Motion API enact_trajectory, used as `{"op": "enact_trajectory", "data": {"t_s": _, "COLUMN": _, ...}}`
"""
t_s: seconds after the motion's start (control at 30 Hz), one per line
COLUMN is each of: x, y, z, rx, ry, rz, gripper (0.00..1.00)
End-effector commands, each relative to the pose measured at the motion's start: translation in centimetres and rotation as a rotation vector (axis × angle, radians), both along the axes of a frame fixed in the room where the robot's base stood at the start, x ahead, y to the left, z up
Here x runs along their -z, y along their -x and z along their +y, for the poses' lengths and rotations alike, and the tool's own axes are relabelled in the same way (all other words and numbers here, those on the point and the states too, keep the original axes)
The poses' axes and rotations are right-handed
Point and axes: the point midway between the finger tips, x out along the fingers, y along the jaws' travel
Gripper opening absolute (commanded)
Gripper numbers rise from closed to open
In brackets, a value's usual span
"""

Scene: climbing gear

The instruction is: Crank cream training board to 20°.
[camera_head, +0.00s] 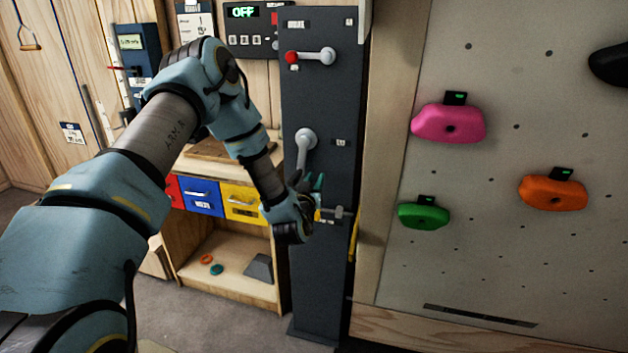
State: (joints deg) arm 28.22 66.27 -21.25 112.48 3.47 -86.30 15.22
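The cream training board (480,150) fills the right side, with coloured holds bolted to it. A dark grey column (318,100) stands upright just left of it. The column carries a grey lever with a red knob (313,57) at the top and a plain grey lever (305,145) at mid-height. Lower down, a small metal fitting (338,213) sticks out to the right. My gripper (316,196) is in front of the column, just left of this fitting and overlapping it in view. Its teal fingertips are small and partly hidden, so grip and contact cannot be told.
A panel reading OFF (243,13) is above left of the column. A wooden bench with red, blue (203,197) and yellow (243,203) drawers stands behind my arm. Pink (448,124), green (423,215) and orange (553,192) holds stick out from the board.

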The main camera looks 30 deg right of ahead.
Motion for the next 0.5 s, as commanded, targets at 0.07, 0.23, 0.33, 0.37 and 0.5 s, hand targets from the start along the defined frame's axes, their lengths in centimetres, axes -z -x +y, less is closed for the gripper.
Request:
{"op": "enact_trajectory", "data": {"t_s": 0.07, "x": 0.00, "y": 0.00, "z": 0.00, "rx": 0.000, "ry": 0.000, "rz": 0.000, "gripper": 0.38}}
{"op": "enact_trajectory", "data": {"t_s": 0.23, "x": 0.00, "y": 0.00, "z": 0.00, "rx": 0.000, "ry": 0.000, "rz": 0.000, "gripper": 0.57}}
{"op": "enact_trajectory", "data": {"t_s": 0.33, "x": 0.00, "y": 0.00, "z": 0.00, "rx": 0.000, "ry": 0.000, "rz": 0.000, "gripper": 0.66}}
{"op": "enact_trajectory", "data": {"t_s": 0.37, "x": 0.00, "y": 0.00, "z": 0.00, "rx": 0.000, "ry": 0.000, "rz": 0.000, "gripper": 0.66}}
{"op": "enact_trajectory", "data": {"t_s": 0.5, "x": -0.01, "y": 0.00, "z": 0.00, "rx": 0.000, "ry": 0.000, "rz": 0.000, "gripper": 0.66}}
